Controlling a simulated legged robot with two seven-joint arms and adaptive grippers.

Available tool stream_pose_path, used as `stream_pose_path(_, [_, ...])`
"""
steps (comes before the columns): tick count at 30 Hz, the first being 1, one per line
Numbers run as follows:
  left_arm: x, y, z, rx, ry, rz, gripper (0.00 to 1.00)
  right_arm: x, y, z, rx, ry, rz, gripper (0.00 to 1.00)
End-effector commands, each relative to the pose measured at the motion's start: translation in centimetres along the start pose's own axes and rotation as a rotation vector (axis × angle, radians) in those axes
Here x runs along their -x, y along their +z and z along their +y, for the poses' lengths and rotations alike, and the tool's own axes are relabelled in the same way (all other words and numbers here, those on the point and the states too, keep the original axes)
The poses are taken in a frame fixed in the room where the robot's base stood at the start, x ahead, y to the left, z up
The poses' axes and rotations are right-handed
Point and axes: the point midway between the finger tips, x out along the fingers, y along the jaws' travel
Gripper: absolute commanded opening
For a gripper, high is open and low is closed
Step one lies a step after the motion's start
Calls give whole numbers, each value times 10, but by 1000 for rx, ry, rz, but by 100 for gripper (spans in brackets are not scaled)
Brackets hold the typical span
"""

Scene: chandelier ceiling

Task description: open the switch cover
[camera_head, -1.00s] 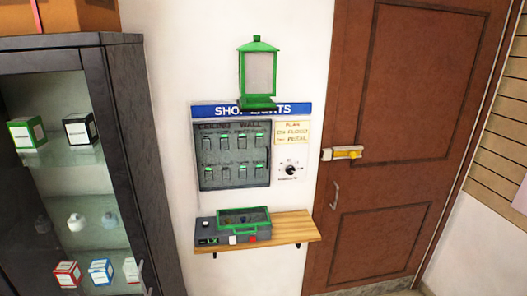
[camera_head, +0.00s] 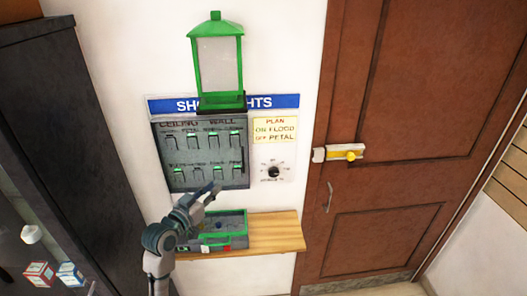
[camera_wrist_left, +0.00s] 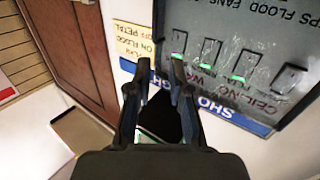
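The dark grey switch panel (camera_head: 178,154) is on the wall, with two rows of switches, some lit green. Its face looks glossy and scratched in the left wrist view (camera_wrist_left: 213,55); I cannot tell whether a clear cover lies over it. A grey box with a green-framed top (camera_head: 242,213) sits on the wooden shelf below, partly hidden by my left arm. My left gripper (camera_head: 216,188) is at the panel's lower right edge, above the box; contact is unclear. In the left wrist view its fingers (camera_wrist_left: 159,68) are apart with nothing between them. My right gripper is not in view.
A dial (camera_head: 273,171) and a yellow note (camera_head: 275,130) are right of the panel. A brown door (camera_head: 400,110) with a yellow latch stands right; a dark cabinet (camera_head: 45,110) stands left. The right shelf end is bare.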

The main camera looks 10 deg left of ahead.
Motion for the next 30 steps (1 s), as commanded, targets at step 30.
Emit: stream_pose_path(30, [-172, -11, 3, -5, 5, 13, 20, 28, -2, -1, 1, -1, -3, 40])
